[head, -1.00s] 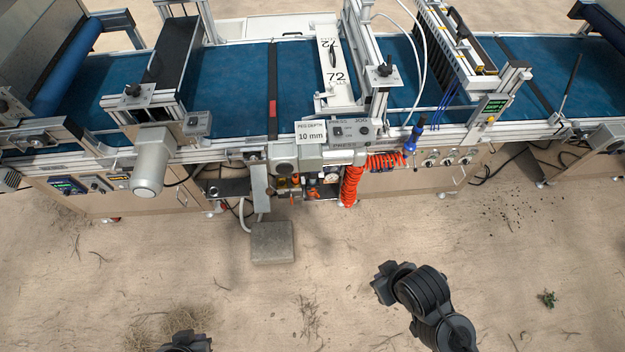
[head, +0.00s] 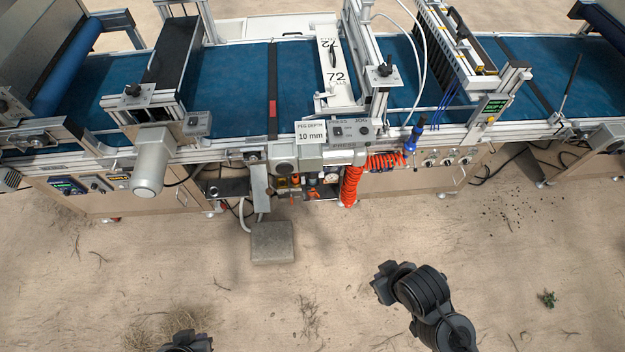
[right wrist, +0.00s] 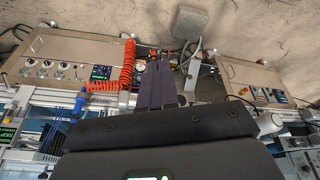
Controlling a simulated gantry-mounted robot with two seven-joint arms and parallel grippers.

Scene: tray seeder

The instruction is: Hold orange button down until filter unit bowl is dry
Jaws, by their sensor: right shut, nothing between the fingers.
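The filter unit (head: 310,183) sits low on the machine's front, below the press head, beside a round gauge (head: 331,178). Small orange parts (head: 295,180) show there; I cannot tell which is the button. The bowl is too small and shaded to tell whether it holds water. In the right wrist view, my right gripper (right wrist: 157,66) is shut and empty, its fingers pointing towards this area and covering part of it. The gauge (right wrist: 140,60) shows beside the fingers. In the head view, my right arm is in front of the machine, clear of it.
A coiled orange hose (head: 350,185) hangs right of the filter unit, with a blue-handled tool (head: 412,140) near it. A grey block (head: 272,243) lies on the sandy ground below left. Blue belts (head: 235,80) run behind. The ground in front is mostly free.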

